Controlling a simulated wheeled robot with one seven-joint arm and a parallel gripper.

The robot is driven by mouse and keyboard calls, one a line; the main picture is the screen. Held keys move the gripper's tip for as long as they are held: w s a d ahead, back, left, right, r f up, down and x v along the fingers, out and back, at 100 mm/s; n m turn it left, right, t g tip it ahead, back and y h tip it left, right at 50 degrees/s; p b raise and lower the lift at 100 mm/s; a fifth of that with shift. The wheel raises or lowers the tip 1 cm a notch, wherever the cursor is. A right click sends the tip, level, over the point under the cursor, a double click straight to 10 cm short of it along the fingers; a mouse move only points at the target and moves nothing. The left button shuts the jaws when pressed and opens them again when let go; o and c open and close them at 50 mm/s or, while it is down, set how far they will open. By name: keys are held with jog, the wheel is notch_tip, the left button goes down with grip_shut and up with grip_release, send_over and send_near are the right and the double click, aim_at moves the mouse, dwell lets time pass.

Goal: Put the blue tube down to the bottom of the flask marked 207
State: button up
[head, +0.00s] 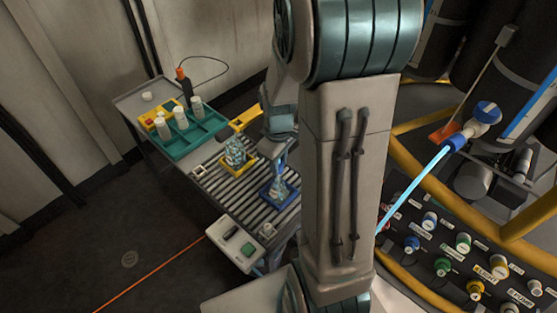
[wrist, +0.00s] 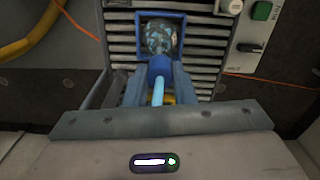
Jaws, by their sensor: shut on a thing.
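My gripper (wrist: 159,78) is shut on the blue tube (wrist: 158,92) in the wrist view, at its darker blue collar. In the head view my gripper (head: 279,150) is just above a glass flask (head: 279,189) with a blue-patterned body in a blue holder (head: 268,194). The same flask (wrist: 158,36) shows right beyond the collar in the wrist view. I cannot tell whether the tube's end is inside its neck. A second flask (head: 235,152) stands in a yellow holder (head: 239,172). No number is readable on either flask. My arm hides part of the tube (head: 413,188).
The flasks stand on a roller table (head: 215,183). A teal tray (head: 205,134) with white-capped bottles is at its back left, and a control box (head: 236,243) is at its front. Yellow rails (head: 420,180) and a panel of labelled connectors (head: 460,265) are at right.

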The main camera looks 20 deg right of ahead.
jog(key=shift+f, duration=0.15)
jog(key=o, duration=1.5)
jog(key=shift+r+p, duration=2.35)
jog(key=shift+r, duration=0.7)
